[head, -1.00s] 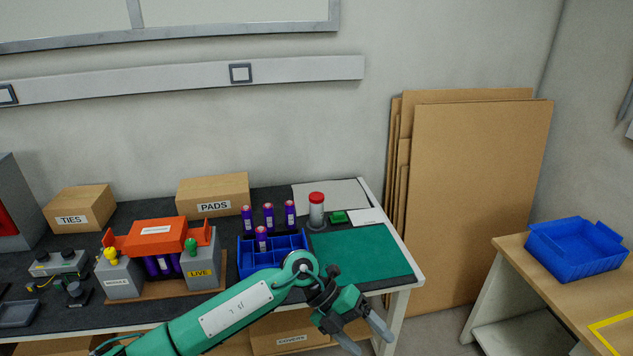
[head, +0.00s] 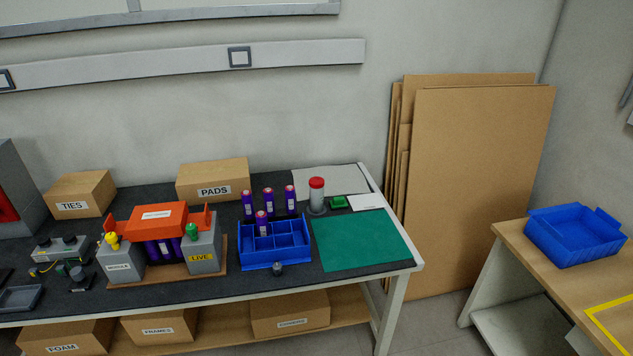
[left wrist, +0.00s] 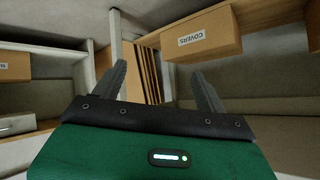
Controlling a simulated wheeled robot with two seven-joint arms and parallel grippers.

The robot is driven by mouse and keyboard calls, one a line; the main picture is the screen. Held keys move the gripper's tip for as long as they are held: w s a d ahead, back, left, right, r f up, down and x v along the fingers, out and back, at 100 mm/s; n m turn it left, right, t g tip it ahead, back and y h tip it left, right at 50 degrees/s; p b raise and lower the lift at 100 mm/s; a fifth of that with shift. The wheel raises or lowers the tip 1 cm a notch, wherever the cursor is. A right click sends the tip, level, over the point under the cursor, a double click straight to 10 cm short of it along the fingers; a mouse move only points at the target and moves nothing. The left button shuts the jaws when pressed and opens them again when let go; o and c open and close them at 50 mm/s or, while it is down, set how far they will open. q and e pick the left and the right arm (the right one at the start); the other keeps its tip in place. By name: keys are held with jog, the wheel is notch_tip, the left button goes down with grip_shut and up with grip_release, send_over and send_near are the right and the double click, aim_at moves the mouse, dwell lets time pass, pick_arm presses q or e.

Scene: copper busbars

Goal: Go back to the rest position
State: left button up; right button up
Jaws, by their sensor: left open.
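My left gripper (left wrist: 165,85) shows only in the left wrist view. Its two grey fingers are apart with nothing between them. Neither of my arms shows in the head view, and my right gripper is not in any view.
The black bench holds a blue divided tray (head: 262,265) with purple cells, a busbar module under an orange cover (head: 158,219), a green mat (head: 360,240) and a red-capped canister (head: 317,195). Cardboard sheets (head: 480,180) lean right. A blue bin (head: 575,238) stands on another table.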

pick_arm(q)
jog(key=s+a+f+n+g+y, duration=0.1)
jog(key=s+a+f+n+g, duration=0.1)
jog(key=s, duration=1)
jog(key=s+a+f+n+g+y, duration=0.1)
jog(key=s+a+f+g, duration=0.3)
jog(key=s+f, duration=0.3)
jog(key=s+a+f+n+g+y, duration=0.2)
jog(key=s+a+f, duration=0.2)
jog(key=s, duration=1.4)
jog(key=shift+f+n+g, duration=0.3)
jog(key=shift+f+g, duration=0.1)
jog(key=shift+f, duration=0.3)
jog(key=shift+a, duration=0.1)
